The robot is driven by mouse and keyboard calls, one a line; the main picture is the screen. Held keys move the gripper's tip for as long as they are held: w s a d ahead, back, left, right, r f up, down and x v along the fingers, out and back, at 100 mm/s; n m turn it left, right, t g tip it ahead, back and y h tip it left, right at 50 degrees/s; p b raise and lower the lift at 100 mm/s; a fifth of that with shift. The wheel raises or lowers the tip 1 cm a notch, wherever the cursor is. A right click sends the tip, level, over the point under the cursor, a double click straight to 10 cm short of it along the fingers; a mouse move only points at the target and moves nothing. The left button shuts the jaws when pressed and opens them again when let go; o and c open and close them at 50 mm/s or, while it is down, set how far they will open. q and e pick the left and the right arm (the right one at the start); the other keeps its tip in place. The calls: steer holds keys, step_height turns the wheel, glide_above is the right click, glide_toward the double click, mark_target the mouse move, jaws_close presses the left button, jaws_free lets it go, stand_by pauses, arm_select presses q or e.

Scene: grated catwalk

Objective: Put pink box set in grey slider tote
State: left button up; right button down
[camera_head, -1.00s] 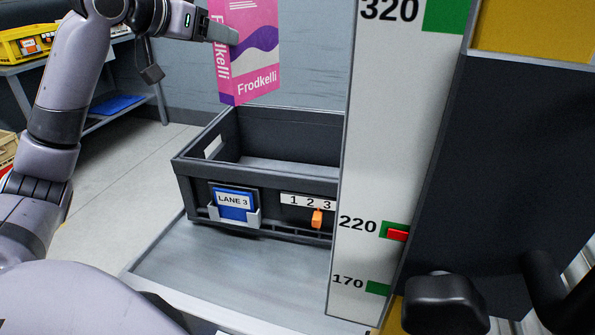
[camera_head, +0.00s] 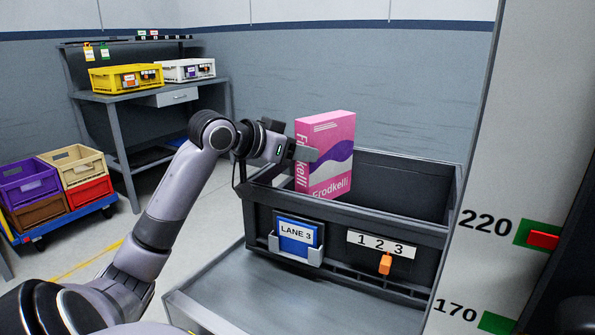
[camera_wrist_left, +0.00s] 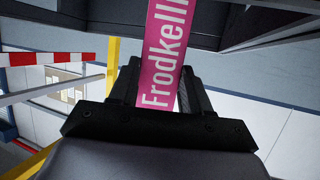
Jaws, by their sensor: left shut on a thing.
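The pink box (camera_head: 326,160) is an upright carton with a purple wave and the word Frodkelli. My left gripper (camera_head: 303,153) is shut on it, near its upper left side. The box's lower part is at the left end of the grey slider tote (camera_head: 342,222), behind the front wall; its bottom edge shows near the rim, and I cannot tell whether it touches the floor. In the left wrist view the box (camera_wrist_left: 163,60) is between the fingers. My right gripper is not in view.
The tote stands on a grey metal surface (camera_head: 290,300). A tall post with a 220 and 170 scale (camera_head: 480,190) rises close on the right. A workbench (camera_head: 150,95) with a yellow crate (camera_head: 126,78) and a cart of coloured crates stand back left.

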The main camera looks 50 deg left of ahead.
mark_target(302, 167)
arm_select(q)
steer(key=shift+f+b, duration=0.6)
steer(key=shift+f, duration=1.7)
steer(key=o, duration=1.4)
steer(key=shift+f, duration=0.15)
steer(key=shift+c, duration=0.2)
steer(key=shift+r, duration=0.55)
steer(key=shift+s+r, duration=0.2)
steer(key=shift+s, duration=0.05)
steer(key=p+v, duration=0.1)
steer(key=v, duration=1)
steer(key=shift+s+r, duration=0.2)
